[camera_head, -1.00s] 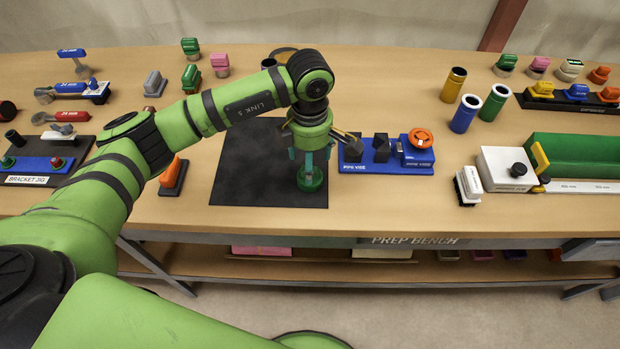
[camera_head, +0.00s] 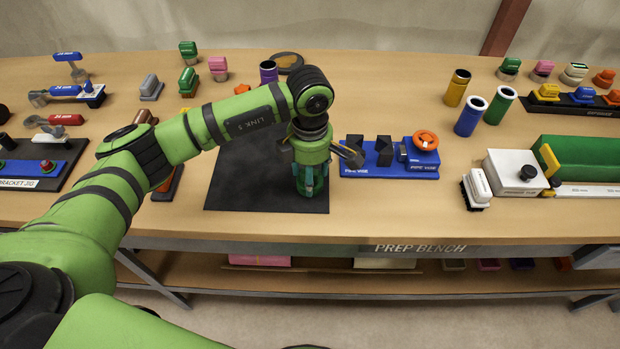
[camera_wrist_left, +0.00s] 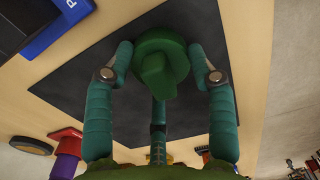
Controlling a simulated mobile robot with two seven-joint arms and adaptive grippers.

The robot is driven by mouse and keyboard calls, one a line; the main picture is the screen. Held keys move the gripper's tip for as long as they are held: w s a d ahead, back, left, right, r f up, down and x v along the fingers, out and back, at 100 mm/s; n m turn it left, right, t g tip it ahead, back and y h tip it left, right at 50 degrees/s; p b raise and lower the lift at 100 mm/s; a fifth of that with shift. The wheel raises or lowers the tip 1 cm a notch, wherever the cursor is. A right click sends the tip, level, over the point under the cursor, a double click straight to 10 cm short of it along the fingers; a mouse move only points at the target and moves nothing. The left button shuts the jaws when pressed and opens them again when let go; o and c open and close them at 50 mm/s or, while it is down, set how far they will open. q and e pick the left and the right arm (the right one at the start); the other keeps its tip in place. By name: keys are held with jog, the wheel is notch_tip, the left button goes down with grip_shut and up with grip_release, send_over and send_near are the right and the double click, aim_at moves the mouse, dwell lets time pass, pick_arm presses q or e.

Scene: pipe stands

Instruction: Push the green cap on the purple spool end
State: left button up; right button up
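The green cap (camera_wrist_left: 165,62) stands on the black mat (camera_head: 250,170) and shows a raised knob in the left wrist view. My left gripper (camera_head: 311,188) points straight down over it, with its teal fingers on either side of the cap. I see no clear gap between fingertips and cap in the left wrist view (camera_wrist_left: 161,55), but cannot tell whether they press on it. A purple tube-like piece (camera_head: 268,74), likely the spool, stands behind my arm at the back, its lower part hidden. My right gripper is not in view.
The blue pipe vise (camera_head: 390,171) with an orange knob is close to the right of my left gripper. A dark round ring (camera_head: 288,61) lies behind my wrist. Yellow, blue and green tubes (camera_head: 500,105) stand farther right. The mat left of the gripper is clear.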

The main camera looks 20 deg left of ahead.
pick_arm(q)
jog(key=shift+r, duration=0.1)
jog(key=shift+r+p, duration=1)
jog(key=shift+r, duration=0.95)
jog(key=shift+r+p, duration=0.75)
jog(key=shift+r, duration=1.2)
